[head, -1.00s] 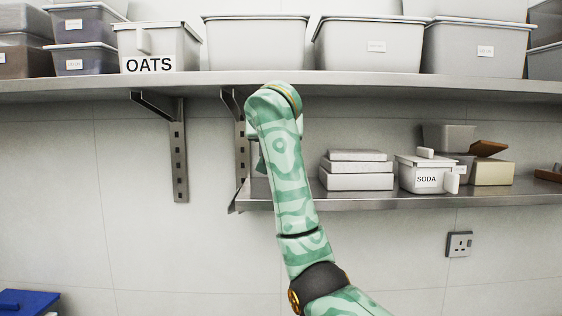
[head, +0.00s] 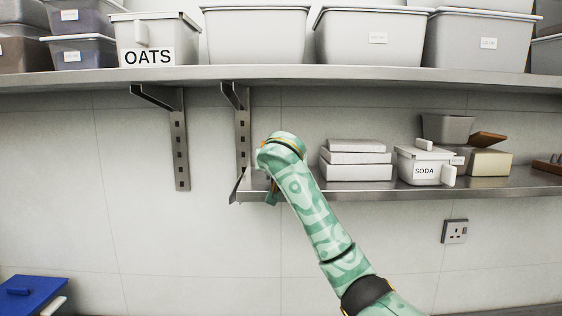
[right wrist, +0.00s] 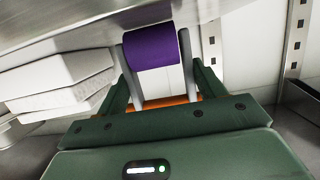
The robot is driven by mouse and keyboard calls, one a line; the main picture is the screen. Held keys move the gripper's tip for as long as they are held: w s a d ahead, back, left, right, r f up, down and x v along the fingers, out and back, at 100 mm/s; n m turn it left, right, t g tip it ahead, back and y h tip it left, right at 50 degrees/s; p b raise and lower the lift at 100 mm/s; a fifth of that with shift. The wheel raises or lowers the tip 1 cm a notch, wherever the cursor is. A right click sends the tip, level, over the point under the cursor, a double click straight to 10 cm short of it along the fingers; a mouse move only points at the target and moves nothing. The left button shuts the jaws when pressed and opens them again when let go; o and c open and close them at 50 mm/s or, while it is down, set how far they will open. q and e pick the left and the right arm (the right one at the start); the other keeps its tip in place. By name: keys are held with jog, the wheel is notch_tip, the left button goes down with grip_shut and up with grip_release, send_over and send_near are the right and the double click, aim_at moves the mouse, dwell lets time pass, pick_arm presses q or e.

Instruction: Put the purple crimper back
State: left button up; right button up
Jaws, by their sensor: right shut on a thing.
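The purple crimper (right wrist: 151,47) shows in the right wrist view as a purple rounded block between the two grey fingers of my right gripper (right wrist: 157,55). The gripper is shut on it. The crimper lies close to a grey metal shelf surface along the top of that view; I cannot tell whether they touch. In the head view my right arm reaches up from the bottom to the left end of the lower shelf (head: 400,192). There the crimper and fingers are hidden behind my wrist. My left gripper is not in view.
Several white boxes (head: 357,172) are stacked on the lower shelf right of my wrist. The SODA bin (head: 425,166) stands beyond them. The upper shelf (head: 330,78) carries the OATS bin (head: 158,38) and other tubs. A bracket (head: 243,130) is behind my wrist. A blue lid (head: 30,293) shows bottom left.

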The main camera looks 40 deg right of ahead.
jog(key=o, duration=1.6)
jog(key=shift+c, duration=0.2)
jog(key=shift+o, duration=0.6)
jog(key=shift+d, duration=0.1)
jog(key=shift+s+a+r, duration=0.15)
jog(key=shift+s+a, duration=0.05)
jog(key=shift+a, duration=0.1)
jog(key=b+v, duration=0.4)
jog(key=v, duration=0.7)
jog(key=shift+s+r, duration=0.2)
